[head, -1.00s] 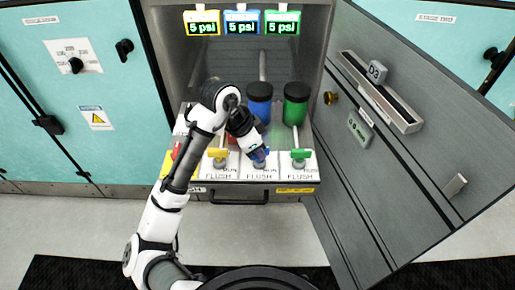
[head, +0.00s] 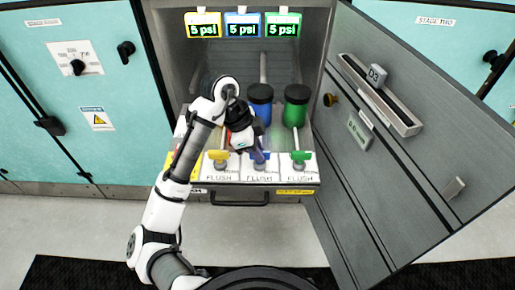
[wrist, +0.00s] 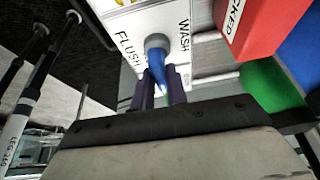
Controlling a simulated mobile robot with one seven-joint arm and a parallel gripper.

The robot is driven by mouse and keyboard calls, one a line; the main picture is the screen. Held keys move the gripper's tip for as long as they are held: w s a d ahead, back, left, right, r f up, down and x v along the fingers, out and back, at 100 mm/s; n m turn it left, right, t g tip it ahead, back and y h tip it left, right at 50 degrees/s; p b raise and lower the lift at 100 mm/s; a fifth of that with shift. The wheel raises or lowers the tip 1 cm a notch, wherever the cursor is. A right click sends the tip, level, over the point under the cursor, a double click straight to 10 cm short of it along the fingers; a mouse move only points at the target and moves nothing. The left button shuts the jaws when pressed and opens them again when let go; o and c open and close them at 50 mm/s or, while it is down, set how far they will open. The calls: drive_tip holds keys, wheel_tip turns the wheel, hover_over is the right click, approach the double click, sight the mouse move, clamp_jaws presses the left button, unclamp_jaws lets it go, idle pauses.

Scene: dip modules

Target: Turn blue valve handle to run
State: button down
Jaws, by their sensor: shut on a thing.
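The blue valve handle (wrist: 160,75) extends from its grey hub (wrist: 156,42) toward my gripper in the wrist view. In the head view the handle (head: 260,157) is partly hidden by my gripper, at the middle of three white valve plates. My gripper (wrist: 162,88) is shut on the blue handle, with a dark finger on each side. The words FLUSH and WASH show on opposite sides of the hub in the wrist view. I cannot read a run mark.
The yellow handle (head: 217,155) and green handle (head: 301,156) stand close on either side. Blue (head: 259,101) and green (head: 297,104) canisters with black lids stand behind. A red block (wrist: 252,22) is near in the wrist view. An open grey door (head: 400,170) borders the right.

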drive_tip(key=c, duration=1.4)
unclamp_jaws()
drive_tip(key=v, duration=1.4)
drive_tip(key=shift+p, duration=0.35)
drive_tip(key=shift+w, duration=0.15)
